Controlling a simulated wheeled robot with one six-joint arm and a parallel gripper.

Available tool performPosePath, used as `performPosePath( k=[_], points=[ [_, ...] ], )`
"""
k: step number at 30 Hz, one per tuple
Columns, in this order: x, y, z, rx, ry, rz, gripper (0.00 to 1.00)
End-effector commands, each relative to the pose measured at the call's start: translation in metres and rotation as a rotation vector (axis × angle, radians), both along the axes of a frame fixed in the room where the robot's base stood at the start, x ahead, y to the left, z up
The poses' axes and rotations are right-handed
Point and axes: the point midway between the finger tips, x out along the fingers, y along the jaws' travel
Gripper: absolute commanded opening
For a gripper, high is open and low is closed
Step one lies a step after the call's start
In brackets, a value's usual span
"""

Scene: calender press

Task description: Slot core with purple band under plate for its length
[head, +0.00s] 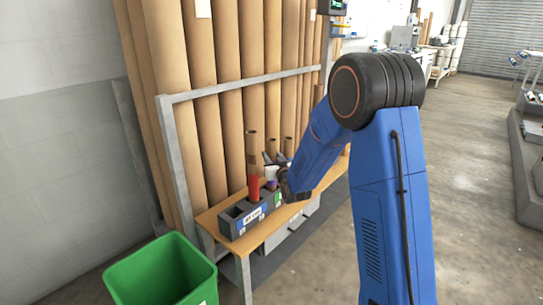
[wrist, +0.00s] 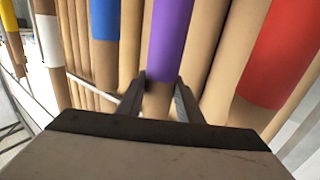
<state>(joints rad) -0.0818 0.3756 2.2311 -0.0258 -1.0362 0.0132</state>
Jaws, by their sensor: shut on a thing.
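The core with the purple band (wrist: 170,40) stands between my two fingers in the wrist view, and my gripper (wrist: 160,84) is shut on it below the band. In the head view, a small patch of the purple band (head: 271,185) shows just left of my gripper (head: 282,182), by the grey slotted box (head: 238,226). The box stands on a wooden bench and carries label plates on its front, one white (head: 254,217) and one green (head: 278,197). The white plate's print is too small to read. The core's lower end is hidden; I cannot tell whether it sits in a slot.
A red-banded core (head: 254,188) stands in the box, left of the purple one. The wrist view shows blue (wrist: 105,18), white (wrist: 50,40) and yellow bands too. Tall cardboard tubes (head: 195,80) lean behind a metal rail. A green bin (head: 160,275) stands in front at left.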

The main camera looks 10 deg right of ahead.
Motion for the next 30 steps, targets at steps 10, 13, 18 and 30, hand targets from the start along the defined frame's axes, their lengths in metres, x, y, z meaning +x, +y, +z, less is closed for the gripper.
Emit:
performPosePath(
  k=[10, 13, 18, 30],
  points=[
    [0.000, 0.000, -0.007, 0.000, 0.000, 0.000, 0.00],
    [0.000, 0.000, -0.009, 0.000, 0.000, 0.000, 0.00],
    [0.000, 0.000, -0.012, 0.000, 0.000, 0.000, 0.00],
    [0.000, 0.000, -0.021, 0.000, 0.000, 0.000, 0.00]
  ],
)
